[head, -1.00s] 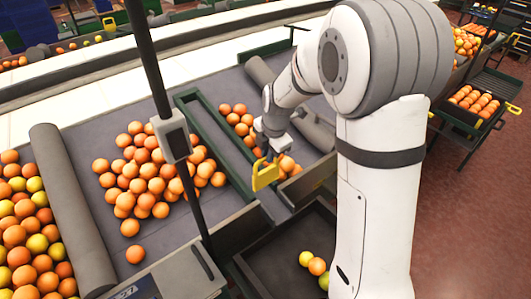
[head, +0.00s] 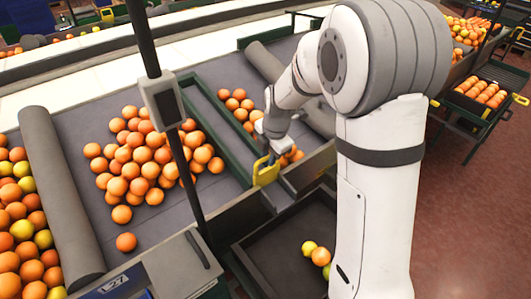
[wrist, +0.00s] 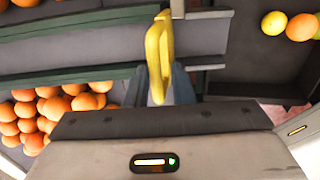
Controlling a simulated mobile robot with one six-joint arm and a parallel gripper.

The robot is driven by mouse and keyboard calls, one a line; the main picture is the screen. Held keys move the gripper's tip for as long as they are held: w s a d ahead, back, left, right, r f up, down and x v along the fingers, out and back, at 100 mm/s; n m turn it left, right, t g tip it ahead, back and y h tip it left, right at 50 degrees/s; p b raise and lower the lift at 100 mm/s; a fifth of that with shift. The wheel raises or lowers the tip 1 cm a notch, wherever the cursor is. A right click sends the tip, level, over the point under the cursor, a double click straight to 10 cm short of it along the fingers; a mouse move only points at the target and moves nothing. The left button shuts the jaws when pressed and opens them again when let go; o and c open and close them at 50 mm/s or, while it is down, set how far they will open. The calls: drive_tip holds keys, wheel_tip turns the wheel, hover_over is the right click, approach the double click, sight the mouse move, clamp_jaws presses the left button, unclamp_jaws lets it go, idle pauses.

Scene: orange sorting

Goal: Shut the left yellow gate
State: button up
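The left yellow gate handle (head: 266,173) stands at the near end of the green-railed lane, by the conveyor's front edge. In the wrist view the yellow handle (wrist: 159,50) is a looped bar in the upper middle. My gripper (head: 272,156) is right at the handle in the head view. In the wrist view, blue-grey finger parts show on either side of the handle's lower part. The handle hides the gap between them, so I cannot tell whether they press on it.
A green rail (head: 213,120) separates the heap of oranges (head: 145,160) from a lane with several more oranges (head: 240,105). A dark bin (head: 265,262) with a few fruits lies below the front edge. A post with a grey box (head: 163,100) stands at left.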

drive_tip(key=shift+o, duration=1.4)
drive_tip(key=shift+w+r, duration=0.1)
drive_tip(key=shift+r, duration=0.35)
wheel_tip(320, 180, up, 7)
drive_tip(key=s, duration=0.1)
drive_tip(key=shift+s+d, duration=0.2)
drive_tip(key=shift+d, duration=0.2)
drive_tip(key=shift+f, duration=0.1)
